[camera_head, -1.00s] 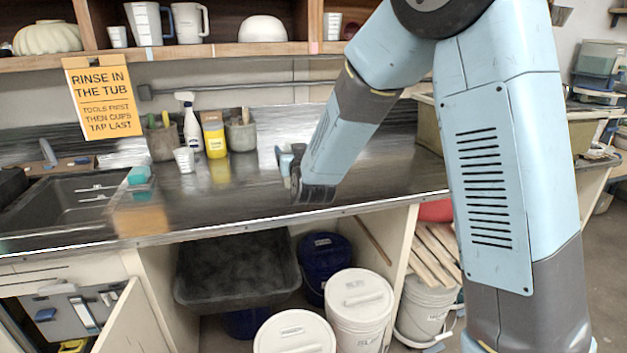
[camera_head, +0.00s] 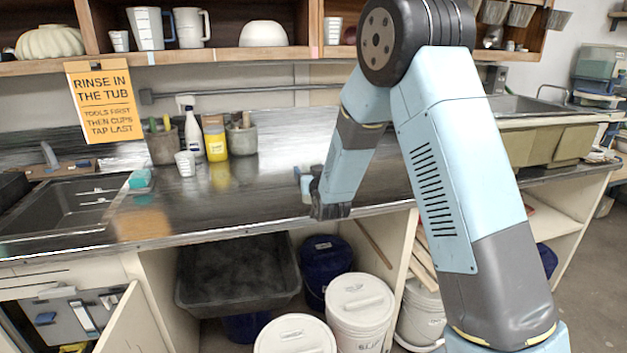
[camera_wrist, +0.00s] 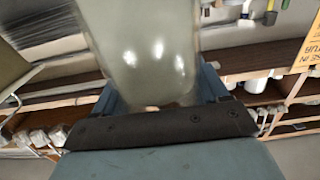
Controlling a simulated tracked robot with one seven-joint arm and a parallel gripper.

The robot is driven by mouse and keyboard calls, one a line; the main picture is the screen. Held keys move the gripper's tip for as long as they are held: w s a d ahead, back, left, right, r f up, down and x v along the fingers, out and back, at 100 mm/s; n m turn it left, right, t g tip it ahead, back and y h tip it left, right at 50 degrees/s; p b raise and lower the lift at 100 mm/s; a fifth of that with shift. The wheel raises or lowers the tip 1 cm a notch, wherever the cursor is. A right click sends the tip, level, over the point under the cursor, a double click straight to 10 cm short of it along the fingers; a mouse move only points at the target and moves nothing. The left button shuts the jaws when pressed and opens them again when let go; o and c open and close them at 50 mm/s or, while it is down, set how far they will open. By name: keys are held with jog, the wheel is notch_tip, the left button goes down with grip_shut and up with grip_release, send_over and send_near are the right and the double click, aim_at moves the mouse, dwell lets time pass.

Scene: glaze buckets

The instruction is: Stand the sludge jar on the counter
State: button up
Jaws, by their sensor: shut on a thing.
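The sludge jar (camera_wrist: 145,45) is a translucent grey-green vessel that fills the upper middle of the wrist view, and its far end runs out of the frame. My gripper (camera_wrist: 160,92) is shut on it, with a blue finger on each side of the jar. In the head view my gripper (camera_head: 306,185) is over the front part of the dark counter (camera_head: 240,205), right of the middle. The arm hides most of the gripper and jar there, so I cannot tell whether the jar touches the counter.
A sink (camera_head: 65,205) is at left. Lidded buckets (camera_head: 360,305) and a black tub (camera_head: 238,275) are below. The middle counter is clear.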

notch_tip(320, 180, down, 2)
jog(key=shift+f, duration=0.25)
jog(key=o, duration=1.4)
jog(key=shift+f, duration=0.1)
jog(key=shift+s, duration=0.15)
jog(key=v, duration=1.2)
